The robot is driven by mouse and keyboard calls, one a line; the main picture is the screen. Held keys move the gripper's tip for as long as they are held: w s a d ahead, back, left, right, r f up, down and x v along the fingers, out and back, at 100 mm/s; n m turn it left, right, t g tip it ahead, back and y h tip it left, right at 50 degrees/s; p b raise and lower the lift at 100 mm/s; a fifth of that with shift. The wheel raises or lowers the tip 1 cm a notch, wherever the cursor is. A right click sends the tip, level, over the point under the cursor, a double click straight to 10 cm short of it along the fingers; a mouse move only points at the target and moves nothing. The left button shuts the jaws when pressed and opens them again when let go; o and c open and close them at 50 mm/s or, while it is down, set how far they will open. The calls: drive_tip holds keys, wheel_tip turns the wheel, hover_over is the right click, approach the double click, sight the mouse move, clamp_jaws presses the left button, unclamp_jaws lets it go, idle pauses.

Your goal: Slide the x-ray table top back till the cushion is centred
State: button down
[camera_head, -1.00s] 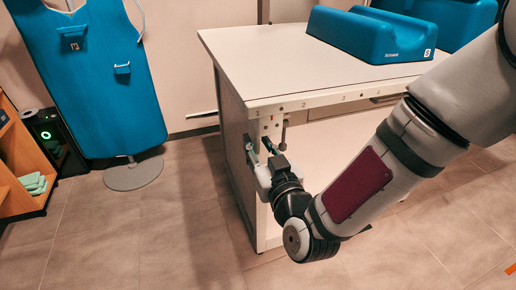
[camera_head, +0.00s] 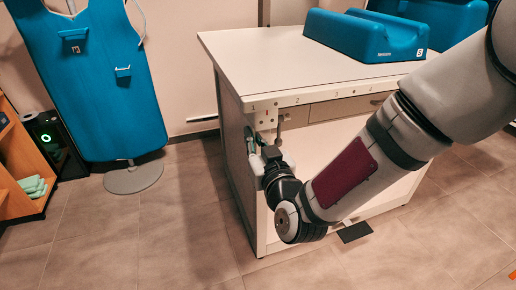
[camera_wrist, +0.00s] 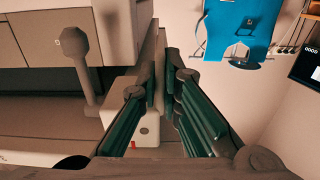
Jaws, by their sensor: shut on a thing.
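The white x-ray table top (camera_head: 260,60) carries a blue cushion (camera_head: 365,40) towards its far right. A numbered strip (camera_head: 310,95) runs along the front edge. My gripper (camera_head: 258,143) is at the near left corner, just under the top, its fingers either side of a narrow part of the table there. In the wrist view my gripper's green fingers (camera_wrist: 160,70) are close together; the part between them is mostly hidden. A pale block with a red mark (camera_wrist: 144,128) is beside the left finger. A knobbed lever (camera_wrist: 80,55) hangs further left, apart from the fingers.
A blue apron on a stand (camera_head: 100,80) is at the left, with an orange-brown shelf (camera_head: 22,165) beyond it. A second blue cushion (camera_head: 440,18) is behind the first. A dark pedal (camera_head: 355,232) lies on the floor.

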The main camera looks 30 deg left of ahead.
drive_tip(key=shift+x, duration=0.9)
drive_tip(key=c, duration=1.8)
unclamp_jaws()
drive_tip(key=shift+o, duration=0.2)
drive_tip(key=shift+s, duration=0.1)
drive_tip(key=v, duration=0.7)
drive_tip(key=shift+d, duration=0.2)
drive_tip(key=shift+s, duration=0.15)
